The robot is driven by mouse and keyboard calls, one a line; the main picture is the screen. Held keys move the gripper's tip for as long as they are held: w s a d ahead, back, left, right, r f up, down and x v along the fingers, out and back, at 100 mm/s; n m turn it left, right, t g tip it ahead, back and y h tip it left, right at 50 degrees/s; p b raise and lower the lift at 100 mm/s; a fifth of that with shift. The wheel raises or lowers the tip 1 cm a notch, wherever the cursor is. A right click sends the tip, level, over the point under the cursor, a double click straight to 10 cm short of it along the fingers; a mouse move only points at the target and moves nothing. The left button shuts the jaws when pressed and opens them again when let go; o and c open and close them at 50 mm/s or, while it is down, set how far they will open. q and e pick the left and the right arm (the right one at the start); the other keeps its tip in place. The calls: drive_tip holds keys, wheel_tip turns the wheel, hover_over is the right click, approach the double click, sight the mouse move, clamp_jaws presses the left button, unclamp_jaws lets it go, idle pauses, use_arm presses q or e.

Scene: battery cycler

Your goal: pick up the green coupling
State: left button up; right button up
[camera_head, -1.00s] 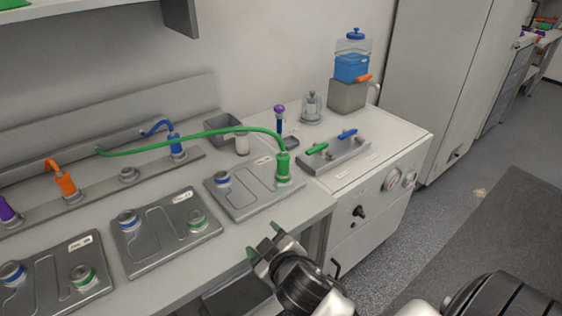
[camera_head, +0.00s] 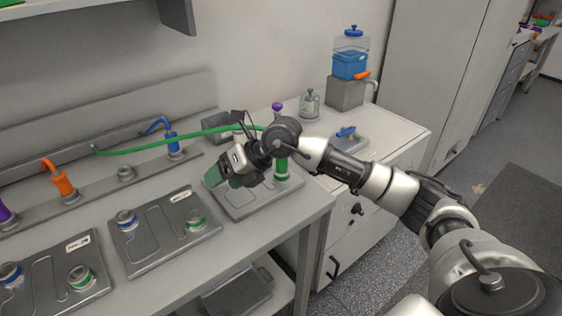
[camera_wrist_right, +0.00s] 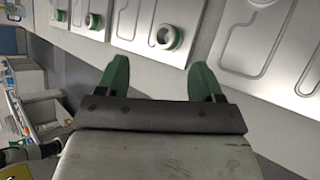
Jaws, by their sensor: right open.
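The green coupling (camera_head: 282,170) stands upright at the right end of the rightmost grey plate (camera_head: 247,207), on the end of the green hose (camera_head: 165,141). Its top is hidden behind my right arm. My right gripper (camera_head: 211,177) is above the left part of that plate, to the left of the coupling, pointing left and away from it. In the right wrist view its two green fingers (camera_wrist_right: 160,78) are apart with nothing between them. The coupling does not show clearly in the wrist view. My left gripper is not in view.
Two more plates with ringed ports (camera_head: 165,233) lie to the left. An orange connector (camera_head: 63,184) and a blue connector (camera_head: 173,146) stand on the back rail. A blue-handled valve block (camera_head: 350,141) and a glass jar (camera_head: 310,103) stand to the right.

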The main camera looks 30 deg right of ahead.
drive_tip(key=w+d+r+m+h, duration=0.15)
drive_tip(key=d+h, duration=0.25)
drive_tip(key=d, duration=0.4)
drive_tip(key=d+r+m+h, duration=0.1)
drive_tip(key=d+r+h, duration=0.1)
drive_tip(key=d+h, duration=0.5)
drive_tip(key=g+y, duration=0.1)
drive_tip(key=y, duration=0.1)
hover_over(282, 163)
drive_tip(key=s, duration=0.1)
wheel_tip(282, 163, down, 5)
drive_tip(key=shift+m, duration=0.25)
drive_tip(key=p+x, duration=0.1)
drive_tip(key=x, duration=0.1)
drive_tip(key=p+x, duration=0.1)
drive_tip(key=x, duration=0.1)
drive_tip(key=shift+w+d+f, duration=0.15)
drive_tip(key=shift+w+d, duration=0.05)
drive_tip(key=shift+d, duration=0.05)
drive_tip(key=shift+w+f, duration=0.15)
drive_tip(key=shift+f, duration=0.25)
drive_tip(key=shift+c, duration=0.3)
drive_tip(key=c, duration=1)
drive_tip(key=shift+r, duration=0.2)
